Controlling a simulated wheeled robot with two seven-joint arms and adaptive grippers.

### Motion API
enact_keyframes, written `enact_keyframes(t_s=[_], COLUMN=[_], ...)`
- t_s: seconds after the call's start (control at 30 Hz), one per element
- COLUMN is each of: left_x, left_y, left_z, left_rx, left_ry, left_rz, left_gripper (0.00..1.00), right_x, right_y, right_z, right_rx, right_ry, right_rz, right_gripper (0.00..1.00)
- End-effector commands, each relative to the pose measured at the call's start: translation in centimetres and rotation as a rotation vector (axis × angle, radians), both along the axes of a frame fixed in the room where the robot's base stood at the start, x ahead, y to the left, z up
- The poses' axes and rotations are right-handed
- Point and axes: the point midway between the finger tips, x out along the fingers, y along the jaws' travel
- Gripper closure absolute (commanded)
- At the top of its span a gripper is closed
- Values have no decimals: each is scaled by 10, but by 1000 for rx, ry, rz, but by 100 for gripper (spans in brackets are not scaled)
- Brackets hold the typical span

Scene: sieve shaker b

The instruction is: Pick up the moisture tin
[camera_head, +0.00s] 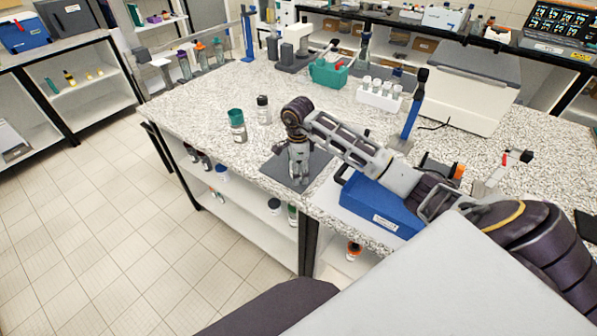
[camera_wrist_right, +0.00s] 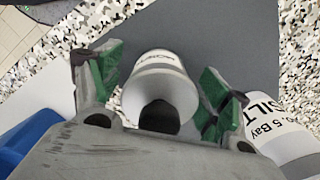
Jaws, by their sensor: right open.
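My right gripper (camera_head: 298,178) points down over a dark grey mat (camera_head: 273,172) near the front edge of the speckled bench. In the right wrist view, the gripper's (camera_wrist_right: 160,92) two green-padded fingers stand apart on either side of a pale cylindrical tin (camera_wrist_right: 163,82) with dark lettering, probably the moisture tin. The tin is between the fingers, with small gaps visible at its sides. The grey mat (camera_wrist_right: 225,35) lies behind it. In the head view the tin is hidden by the gripper. My left gripper is not in view.
A jar with a green lid (camera_head: 237,127) and a jar with a black lid (camera_head: 263,110) stand left of the mat. A labelled white container (camera_wrist_right: 290,135) is close to the right finger in the wrist view. A blue box (camera_head: 375,208) sits under my right forearm.

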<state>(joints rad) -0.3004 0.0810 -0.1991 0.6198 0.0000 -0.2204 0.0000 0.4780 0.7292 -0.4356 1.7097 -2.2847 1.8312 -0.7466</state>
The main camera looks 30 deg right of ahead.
Motion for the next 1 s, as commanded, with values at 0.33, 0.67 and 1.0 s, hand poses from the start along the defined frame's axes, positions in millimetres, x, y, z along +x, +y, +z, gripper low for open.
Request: enact_keyframes(t_s=[0.33, 0.67, 1.0], left_x=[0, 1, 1], left_y=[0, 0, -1], left_z=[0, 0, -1], left_rx=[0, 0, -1], left_ry=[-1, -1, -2], left_rz=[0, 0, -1], left_gripper=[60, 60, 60], right_x=[0, 0, 1], right_y=[0, 0, 0], right_z=[0, 0, 9], right_rx=[0, 0, 0], right_ry=[0, 0, -2], right_rz=[0, 0, 1], right_gripper=[49, 75, 75])
